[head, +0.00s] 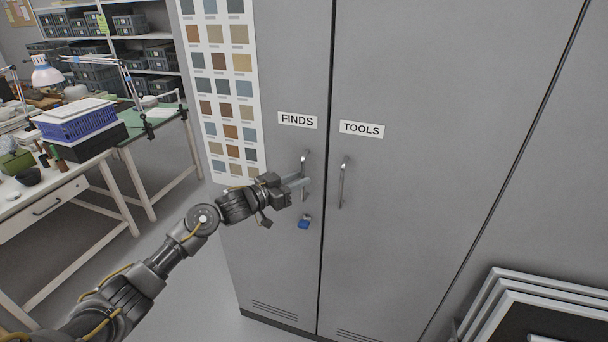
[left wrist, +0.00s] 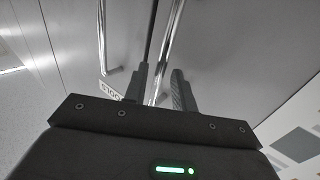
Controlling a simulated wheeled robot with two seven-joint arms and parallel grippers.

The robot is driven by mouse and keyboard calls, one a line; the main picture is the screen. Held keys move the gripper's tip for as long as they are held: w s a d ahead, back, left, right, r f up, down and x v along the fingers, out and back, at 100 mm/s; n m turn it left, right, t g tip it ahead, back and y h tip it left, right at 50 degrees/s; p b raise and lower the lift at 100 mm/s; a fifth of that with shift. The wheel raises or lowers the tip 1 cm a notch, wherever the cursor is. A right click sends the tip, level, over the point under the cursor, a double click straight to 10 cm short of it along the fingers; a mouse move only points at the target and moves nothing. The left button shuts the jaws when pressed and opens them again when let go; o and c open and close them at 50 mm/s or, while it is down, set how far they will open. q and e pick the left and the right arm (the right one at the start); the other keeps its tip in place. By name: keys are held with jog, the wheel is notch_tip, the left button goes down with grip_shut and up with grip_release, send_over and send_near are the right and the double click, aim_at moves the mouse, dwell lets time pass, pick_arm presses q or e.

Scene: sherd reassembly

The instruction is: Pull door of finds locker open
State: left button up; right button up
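The finds locker door (head: 275,240) is the left grey door, labelled FINDS (head: 297,120), and looks shut. Its upright metal bar handle (head: 305,163) is near the door's right edge. My left gripper (head: 301,183) reaches in from the left at the handle, hiding part of it. In the left wrist view, the finds handle (left wrist: 169,35) runs between the two fingers of my left gripper (left wrist: 160,78). A gap shows beside the bar, so the fingers look open around it. A blue padlock (head: 304,222) hangs below the handle. My right gripper is not in view.
The TOOLS door (head: 400,220) is just right, with its own handle (head: 344,182). A colour chart (head: 225,90) is left of the doors. A cluttered workbench (head: 45,200) stands at left. White-edged frames (head: 540,310) lean at lower right. Floor before the locker's left side is clear.

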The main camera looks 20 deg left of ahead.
pick_arm(q)
jog(key=shift+x, duration=1.1)
grip_shut()
jog(key=shift+s+d, duration=0.1)
jog(key=shift+d, duration=0.05)
